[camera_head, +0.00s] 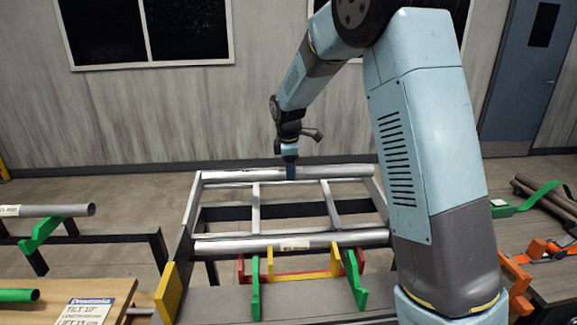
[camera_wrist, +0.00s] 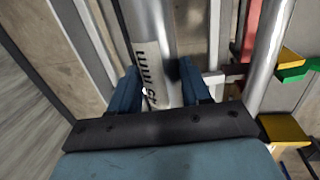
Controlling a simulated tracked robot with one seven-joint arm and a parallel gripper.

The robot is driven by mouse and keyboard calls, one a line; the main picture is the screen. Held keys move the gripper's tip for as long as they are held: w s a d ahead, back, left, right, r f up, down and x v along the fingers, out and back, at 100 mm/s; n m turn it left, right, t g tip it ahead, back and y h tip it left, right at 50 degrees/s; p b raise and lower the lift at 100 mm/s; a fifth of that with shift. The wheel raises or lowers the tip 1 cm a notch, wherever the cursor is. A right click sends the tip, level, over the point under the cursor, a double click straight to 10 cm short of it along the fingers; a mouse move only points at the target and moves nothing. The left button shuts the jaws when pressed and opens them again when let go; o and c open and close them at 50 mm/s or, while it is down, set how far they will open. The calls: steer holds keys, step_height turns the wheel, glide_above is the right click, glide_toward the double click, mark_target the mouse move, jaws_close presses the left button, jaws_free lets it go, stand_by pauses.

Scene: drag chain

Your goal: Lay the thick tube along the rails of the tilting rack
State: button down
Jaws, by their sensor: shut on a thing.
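My gripper (camera_head: 290,176) points down at the back of the tilting rack (camera_head: 254,208). It is shut on a grey metal tube (camera_head: 235,176), which lies level along the rack's far side. In the wrist view the two blue fingers (camera_wrist: 160,88) are on either side of this tube (camera_wrist: 150,30), which has a white printed label. I cannot tell whether the tube rests on the rack or sits just above it. A second metal tube (camera_head: 230,245) with a small label lies along the rack's near side, parallel to the held one. It also shows in the wrist view (camera_wrist: 268,55).
Yellow (camera_head: 168,292) and green (camera_head: 256,285) brackets stand along the rack's near edge. Another tube (camera_head: 45,210) lies on a stand at the left. A sign (camera_head: 90,311) lies at the lower left. Dark rods and an orange strap (camera_head: 548,250) are at the right.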

steer(key=shift+a+f, duration=0.25)
steer(key=shift+f, duration=0.7)
step_height(320, 180, down, 8)
steer(key=w, duration=0.1)
steer(key=shift+w+r, duration=0.15)
steer(key=shift+c, duration=2.2)
jaws_free()
steer(key=r, duration=0.4)
steer(key=s+r, duration=0.1)
steer(key=r, duration=0.4)
steer(key=s+r, duration=0.1)
steer(key=r, duration=0.3)
steer(key=shift+a+r, duration=0.2)
steer(key=shift+a, duration=0.2)
steer(key=shift+s, duration=0.1)
